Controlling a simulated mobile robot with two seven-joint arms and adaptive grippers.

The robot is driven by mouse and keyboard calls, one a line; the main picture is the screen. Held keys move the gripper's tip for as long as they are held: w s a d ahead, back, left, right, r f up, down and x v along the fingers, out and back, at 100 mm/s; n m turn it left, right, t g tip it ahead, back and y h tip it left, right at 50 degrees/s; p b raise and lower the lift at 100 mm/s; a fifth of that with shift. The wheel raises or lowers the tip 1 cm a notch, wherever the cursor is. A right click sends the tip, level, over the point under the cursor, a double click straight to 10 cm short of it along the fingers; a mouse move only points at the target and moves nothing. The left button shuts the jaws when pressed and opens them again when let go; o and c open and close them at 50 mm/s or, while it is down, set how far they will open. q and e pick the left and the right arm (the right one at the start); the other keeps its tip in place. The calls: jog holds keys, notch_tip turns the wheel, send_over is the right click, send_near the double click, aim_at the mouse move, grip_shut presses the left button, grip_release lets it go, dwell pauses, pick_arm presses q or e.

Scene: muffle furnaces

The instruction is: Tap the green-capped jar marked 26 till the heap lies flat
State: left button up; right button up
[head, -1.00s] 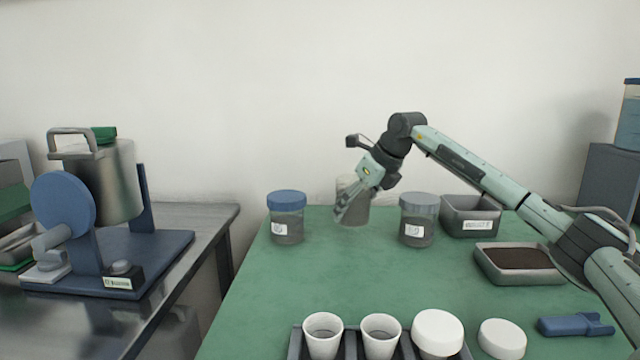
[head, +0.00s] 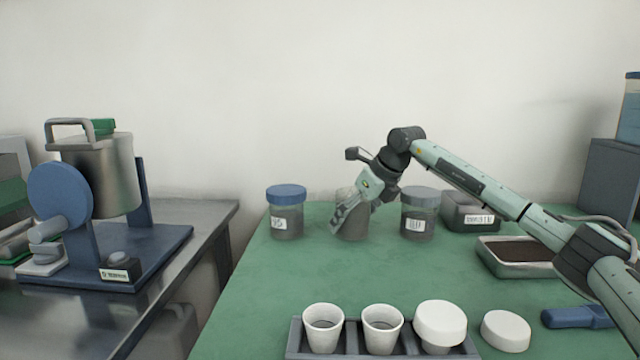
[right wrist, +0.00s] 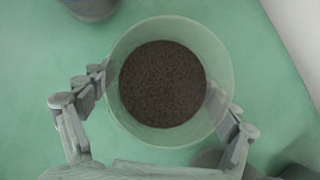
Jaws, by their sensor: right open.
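A clear, uncapped jar (head: 354,224) with dark grey contents stands on the green mat between two capped jars. From above in the right wrist view, the jar (right wrist: 199,47) is open and its dark grainy fill looks even; I cannot tell whether it is heaped. My right gripper (head: 340,222) is open around the jar; in the right wrist view its fingers (right wrist: 168,103) lie on both sides of the wall. My left gripper is out of view.
A blue-capped jar (head: 287,211) stands left, a grey-capped jar (head: 420,212) right. A tray of dark powder (head: 515,252) and a grey bin (head: 465,213) lie further right. White cups (head: 323,330) and a white lid (head: 505,331) are in front. A mill (head: 100,180) stands left.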

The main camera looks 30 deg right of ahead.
jog(key=v, duration=1.2)
